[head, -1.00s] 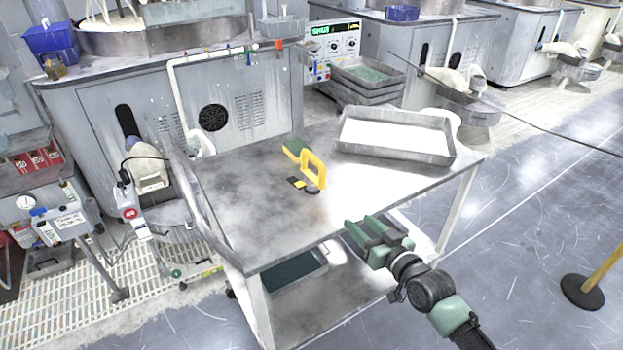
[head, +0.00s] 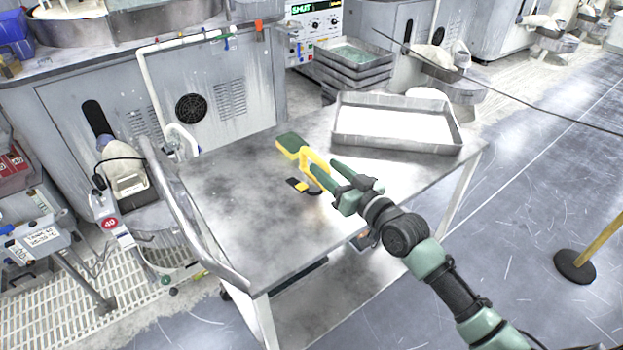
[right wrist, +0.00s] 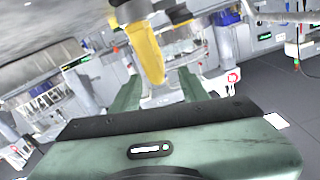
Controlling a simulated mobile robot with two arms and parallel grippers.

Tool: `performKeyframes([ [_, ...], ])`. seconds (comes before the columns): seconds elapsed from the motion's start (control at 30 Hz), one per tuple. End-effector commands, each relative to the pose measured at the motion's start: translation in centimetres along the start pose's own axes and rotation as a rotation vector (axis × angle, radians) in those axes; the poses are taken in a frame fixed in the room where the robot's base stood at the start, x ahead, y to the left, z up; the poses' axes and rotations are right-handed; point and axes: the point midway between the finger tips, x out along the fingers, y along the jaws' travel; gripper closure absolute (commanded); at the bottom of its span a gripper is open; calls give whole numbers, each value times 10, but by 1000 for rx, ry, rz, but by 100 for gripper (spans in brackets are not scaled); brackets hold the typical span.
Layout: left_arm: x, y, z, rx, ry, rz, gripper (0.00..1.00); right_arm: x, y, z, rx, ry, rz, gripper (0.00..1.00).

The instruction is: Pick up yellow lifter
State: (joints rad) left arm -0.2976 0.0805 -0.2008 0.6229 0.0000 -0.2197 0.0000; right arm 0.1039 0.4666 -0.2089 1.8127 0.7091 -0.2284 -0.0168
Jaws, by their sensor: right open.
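In the right wrist view the lifter's yellow handle (right wrist: 147,52) shows just beyond and between the two open fingertips (right wrist: 157,80). I cannot tell whether they touch it. My left gripper is not in view.
The metal table (head: 232,205) is mostly bare around the lifter. A shallow metal tray (head: 396,148) with a white inside sits at its back right. A small yellow and black piece (head: 298,185) lies beside the lifter. A curved rail runs along the table's left edge.

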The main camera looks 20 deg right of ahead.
Motion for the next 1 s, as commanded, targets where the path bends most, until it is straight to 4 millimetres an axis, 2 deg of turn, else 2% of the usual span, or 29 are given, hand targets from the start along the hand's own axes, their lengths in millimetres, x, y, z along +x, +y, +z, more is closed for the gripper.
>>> performKeyframes([
  [0.23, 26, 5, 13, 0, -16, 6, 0, 35, 4, 7, 1, 5, -1, 55],
  [0.4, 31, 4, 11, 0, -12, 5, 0, 54, 4, 5, 0, 2, 1, 55],
  [0.67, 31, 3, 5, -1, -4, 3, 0, 57, 4, 3, -1, 0, 1, 55],
  [0.7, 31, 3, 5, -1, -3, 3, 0, 57, 4, 3, -1, 0, 1, 61],
  [0.83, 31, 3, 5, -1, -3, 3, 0, 57, 4, 3, -1, 0, 1, 97],
  [0.87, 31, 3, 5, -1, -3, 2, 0, 57, 4, 3, -1, 0, 1, 100],
  [1.0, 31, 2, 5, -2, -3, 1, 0, 57, 4, 4, 0, 0, 1, 100],
])
